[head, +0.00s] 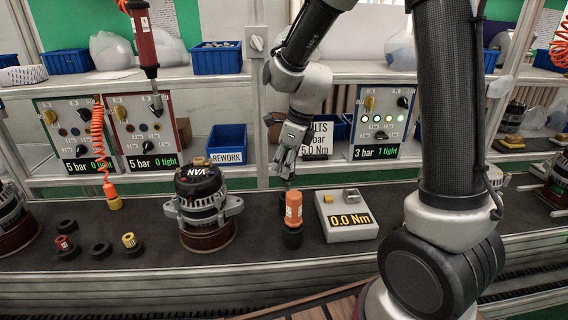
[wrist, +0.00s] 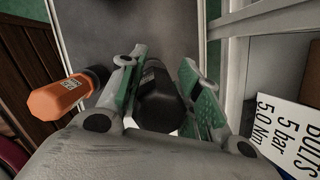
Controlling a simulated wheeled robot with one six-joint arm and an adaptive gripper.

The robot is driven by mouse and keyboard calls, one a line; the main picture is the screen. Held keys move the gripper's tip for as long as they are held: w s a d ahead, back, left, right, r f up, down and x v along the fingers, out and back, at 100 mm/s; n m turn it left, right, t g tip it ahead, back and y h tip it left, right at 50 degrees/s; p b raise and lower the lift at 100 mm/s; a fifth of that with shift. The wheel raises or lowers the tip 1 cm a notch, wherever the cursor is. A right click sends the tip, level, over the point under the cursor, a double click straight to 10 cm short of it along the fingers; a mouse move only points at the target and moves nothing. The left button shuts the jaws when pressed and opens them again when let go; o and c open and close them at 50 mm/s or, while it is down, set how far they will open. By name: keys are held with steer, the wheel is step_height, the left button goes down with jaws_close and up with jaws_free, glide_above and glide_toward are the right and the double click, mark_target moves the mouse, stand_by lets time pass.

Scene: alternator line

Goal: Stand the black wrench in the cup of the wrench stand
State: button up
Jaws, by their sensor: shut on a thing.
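My gripper (head: 286,165) is above the conveyor, behind the orange-handled tool, with its fingers pointing down. In the wrist view my gripper (wrist: 162,92) is shut on the black wrench (wrist: 158,98), a dark, thick body between the green-padded fingers. In the head view the wrench is mostly hidden by the fingers. An orange-handled tool (head: 293,208) stands upright with a black lower part; it also shows left of the fingers in the wrist view (wrist: 60,97). I cannot tell which of the low black round pieces is the cup of the wrench stand.
A grey box reading 0.0 Nm (head: 347,228) stands right of the orange tool. An alternator (head: 204,205) stands to the left. Several low black rings (head: 100,250) lie farther left. A BOLTS sign (head: 318,139) and control panels stand behind. The belt front is partly clear.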

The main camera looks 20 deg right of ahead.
steer(key=shift+f, duration=0.1)
steer(key=shift+f, duration=0.5)
steer(key=shift+f, duration=0.35)
steer(key=shift+f, duration=0.25)
steer(key=shift+f, duration=0.2)
stand_by(0.5)
steer(key=shift+f, duration=0.35)
steer(key=shift+f, duration=0.25)
steer(key=shift+f, duration=0.25)
steer(key=o, duration=1.1)
